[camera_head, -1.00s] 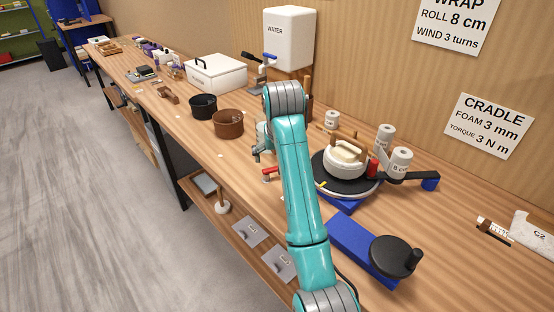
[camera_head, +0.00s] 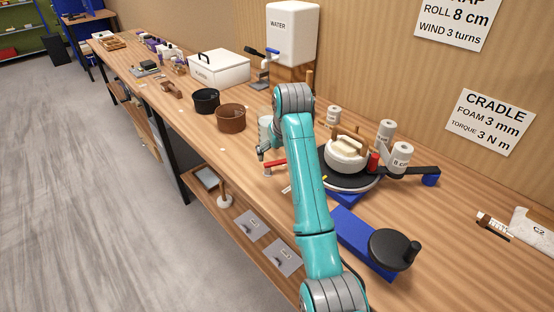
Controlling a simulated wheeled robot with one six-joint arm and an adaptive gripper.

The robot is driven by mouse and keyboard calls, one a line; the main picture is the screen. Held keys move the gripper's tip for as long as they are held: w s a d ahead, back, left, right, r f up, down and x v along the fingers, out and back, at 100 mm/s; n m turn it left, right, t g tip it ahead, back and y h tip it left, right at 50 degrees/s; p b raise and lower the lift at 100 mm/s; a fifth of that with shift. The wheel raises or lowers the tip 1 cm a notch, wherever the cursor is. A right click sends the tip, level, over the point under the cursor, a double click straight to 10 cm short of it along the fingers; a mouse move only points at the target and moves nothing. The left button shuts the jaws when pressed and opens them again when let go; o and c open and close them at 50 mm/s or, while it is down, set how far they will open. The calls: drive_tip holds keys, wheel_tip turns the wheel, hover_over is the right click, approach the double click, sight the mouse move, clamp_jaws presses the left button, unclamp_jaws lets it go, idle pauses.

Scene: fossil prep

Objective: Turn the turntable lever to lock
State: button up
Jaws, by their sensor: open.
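The turntable (camera_head: 343,182) is a black disc near the right of the bench, on a blue base (camera_head: 347,200). A white round object with brown and cream parts sits on it. A red lever (camera_head: 274,166) stands at the front edge of the bench, left of the turntable; its link to the turntable is hidden behind my arm. My gripper (camera_head: 262,155) is open and empty, low over the bench beside the red lever, just behind it. I cannot tell whether they touch. My arm hides part of the gripper.
White rolls (camera_head: 401,156) and a red cylinder (camera_head: 373,162) stand by the turntable. A black arm with a blue end (camera_head: 431,180) reaches right. A blue block with a black crank wheel (camera_head: 392,250) lies in front. A brown pot (camera_head: 231,117) and black pot (camera_head: 206,101) stand left.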

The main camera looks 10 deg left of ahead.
sight(276, 162)
drive_tip(key=shift+x, duration=2.15)
drive_tip(key=c, duration=1.1)
